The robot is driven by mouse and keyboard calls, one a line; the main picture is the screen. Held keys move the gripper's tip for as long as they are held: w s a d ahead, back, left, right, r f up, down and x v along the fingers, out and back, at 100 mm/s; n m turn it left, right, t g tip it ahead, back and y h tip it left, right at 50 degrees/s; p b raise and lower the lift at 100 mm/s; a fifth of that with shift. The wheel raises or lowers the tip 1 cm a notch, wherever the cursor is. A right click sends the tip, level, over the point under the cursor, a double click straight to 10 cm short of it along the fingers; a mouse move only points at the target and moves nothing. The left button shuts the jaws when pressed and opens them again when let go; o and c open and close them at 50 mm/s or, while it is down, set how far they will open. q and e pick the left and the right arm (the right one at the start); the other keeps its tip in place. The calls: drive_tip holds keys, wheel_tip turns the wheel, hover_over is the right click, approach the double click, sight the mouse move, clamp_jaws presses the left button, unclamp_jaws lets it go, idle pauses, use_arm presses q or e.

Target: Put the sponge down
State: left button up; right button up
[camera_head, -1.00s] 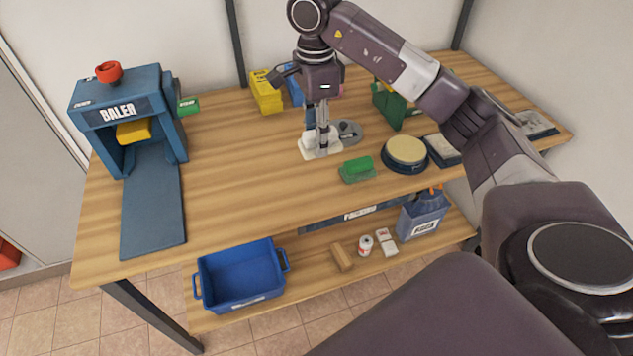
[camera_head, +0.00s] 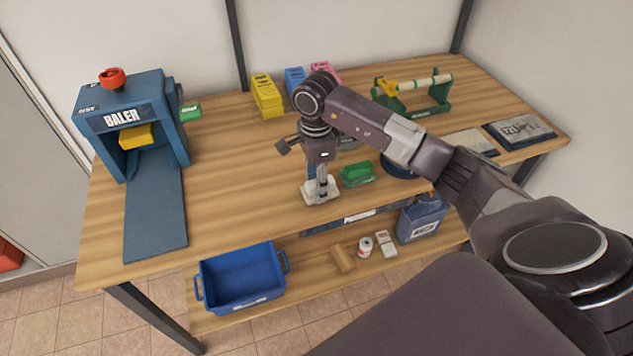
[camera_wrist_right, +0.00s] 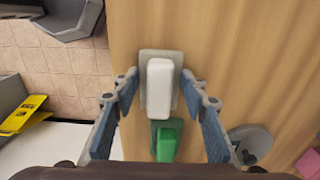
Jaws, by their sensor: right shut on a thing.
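The sponge seems to be the pale block with a white raised top on a flat grey-beige base (camera_head: 319,191). My right gripper (camera_head: 322,178) points down over it, near the table's front edge. In the right wrist view the sponge (camera_wrist_right: 160,88) lies between the two fingers (camera_wrist_right: 161,78), which meet the sides of its base. I cannot tell whether its underside touches the table (camera_head: 235,185). My left gripper is not in view.
A green block on a green base (camera_head: 357,173) stands close to the sponge's right. The blue baler (camera_head: 120,115) and its dark mat (camera_head: 155,215) are at the left. A blue bin (camera_head: 240,275) sits on the lower shelf. The table between mat and sponge is clear.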

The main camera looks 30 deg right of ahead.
drive_tip(key=shift+f, duration=0.2)
drive_tip(key=o, duration=1.1)
drive_tip(key=shift+r, duration=0.1)
drive_tip(key=shift+r, duration=0.4)
wheel_tip(320, 180, up, 10)
drive_tip(key=shift+w+b, duration=0.1)
drive_tip(key=shift+b, duration=1.15)
drive_tip(key=shift+r, duration=0.75)
